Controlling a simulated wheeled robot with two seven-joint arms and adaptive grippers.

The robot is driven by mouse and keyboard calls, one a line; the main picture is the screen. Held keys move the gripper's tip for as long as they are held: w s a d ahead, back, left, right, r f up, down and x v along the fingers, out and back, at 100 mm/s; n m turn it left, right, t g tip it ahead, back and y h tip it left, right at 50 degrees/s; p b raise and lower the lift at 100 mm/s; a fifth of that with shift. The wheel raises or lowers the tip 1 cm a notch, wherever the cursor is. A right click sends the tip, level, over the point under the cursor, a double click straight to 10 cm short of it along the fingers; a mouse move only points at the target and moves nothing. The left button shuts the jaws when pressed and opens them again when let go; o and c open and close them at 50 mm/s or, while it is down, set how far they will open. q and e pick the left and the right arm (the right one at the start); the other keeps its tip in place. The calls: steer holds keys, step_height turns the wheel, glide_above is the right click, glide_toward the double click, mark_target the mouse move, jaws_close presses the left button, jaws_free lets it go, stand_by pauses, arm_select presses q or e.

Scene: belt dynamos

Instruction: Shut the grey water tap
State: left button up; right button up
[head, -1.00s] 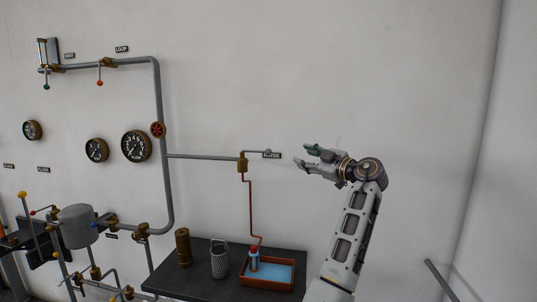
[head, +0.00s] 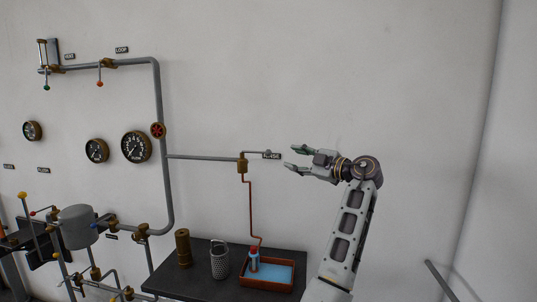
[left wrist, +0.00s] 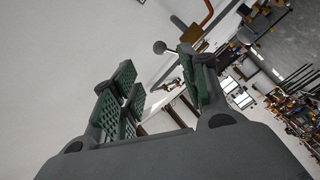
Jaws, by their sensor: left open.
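The grey water tap is a brass valve body (head: 242,164) at the end of a horizontal grey pipe on the wall. Its grey lever points right and ends in a grey ball knob (head: 268,152), by a dark label. A red-brown pipe runs down from the valve. My left gripper (head: 293,158) is open and empty, just right of the knob, with its fingers pointing left and not visibly touching it. In the left wrist view the knob (left wrist: 160,47) shows beyond and between the open fingertips (left wrist: 157,62). My right gripper is not in view.
Below the tap, a dark table (head: 205,285) holds an orange tray (head: 268,287) with blue inside, a perforated metal cup (head: 219,262) and a brass cylinder (head: 183,248). A red valve wheel (head: 158,130) and gauges (head: 136,146) are further left. The wall above is clear.

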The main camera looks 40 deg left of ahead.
mark_target(269, 153)
arm_select(q)
steer(key=a+p, duration=0.1)
steer(key=a, duration=0.3)
steer(key=a+p, duration=0.1)
steer(key=a, duration=0.3)
steer(key=w+a+p, duration=0.1)
steer(key=a, duration=0.3)
steer(key=shift+a, duration=0.55)
steer(key=c, duration=0.9)
jaws_close()
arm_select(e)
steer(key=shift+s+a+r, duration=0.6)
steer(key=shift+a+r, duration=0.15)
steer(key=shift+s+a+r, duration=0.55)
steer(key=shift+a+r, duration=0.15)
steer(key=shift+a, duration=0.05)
